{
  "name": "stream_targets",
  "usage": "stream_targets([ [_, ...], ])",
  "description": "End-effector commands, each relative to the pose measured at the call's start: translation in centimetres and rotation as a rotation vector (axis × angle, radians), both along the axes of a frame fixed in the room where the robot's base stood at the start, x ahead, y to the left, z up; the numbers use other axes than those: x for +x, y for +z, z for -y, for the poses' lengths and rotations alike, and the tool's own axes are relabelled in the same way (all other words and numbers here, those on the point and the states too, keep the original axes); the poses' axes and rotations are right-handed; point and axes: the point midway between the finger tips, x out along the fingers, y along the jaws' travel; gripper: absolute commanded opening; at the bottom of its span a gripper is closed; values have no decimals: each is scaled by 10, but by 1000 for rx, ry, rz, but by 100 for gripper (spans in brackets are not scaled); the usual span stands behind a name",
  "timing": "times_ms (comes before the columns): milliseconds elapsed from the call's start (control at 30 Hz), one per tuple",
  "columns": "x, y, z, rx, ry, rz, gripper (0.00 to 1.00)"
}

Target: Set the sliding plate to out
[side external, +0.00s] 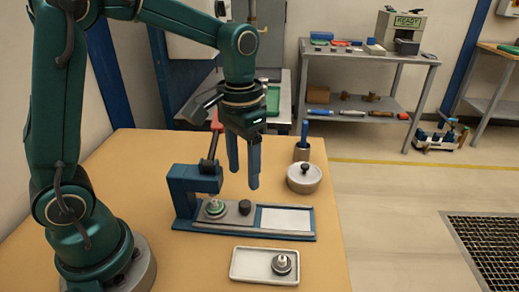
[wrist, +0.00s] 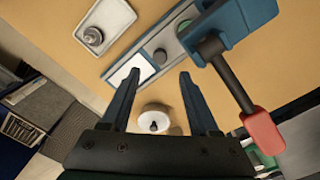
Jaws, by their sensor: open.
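The blue bench fixture (side external: 184,190) stands on the orange table, with a press head and a red-tipped lever (wrist: 262,130). The grey sliding plate (side external: 230,222) lies on its base at the left, beneath the press head. A round greenish part (side external: 215,208) sits on the plate under the head. A dark knob (side external: 245,207) stands on the plate's right part; it also shows in the wrist view (wrist: 160,55). A white panel (side external: 285,218) is uncovered at the base's right end. My gripper (side external: 244,178) is open and empty, fingers pointing down, above the knob and apart from it.
A white tray (side external: 241,270) with a metal part (side external: 282,263) lies in front of the fixture. A lidded round pot (side external: 304,180) and a cup (side external: 302,153) holding a blue-handled tool stand behind its right end. The lever rises close to my gripper's left.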

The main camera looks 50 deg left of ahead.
Motion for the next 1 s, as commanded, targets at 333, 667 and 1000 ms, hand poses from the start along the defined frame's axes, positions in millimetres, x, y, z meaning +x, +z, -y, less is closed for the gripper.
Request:
stream_targets([
  [333, 0, -42, 0, 0, 0, -3, 62],
  [667, 0, -76, 0, 0, 0, -2, 62],
  [1000, 0, -78, 0, 0, 0, 2, 43],
])
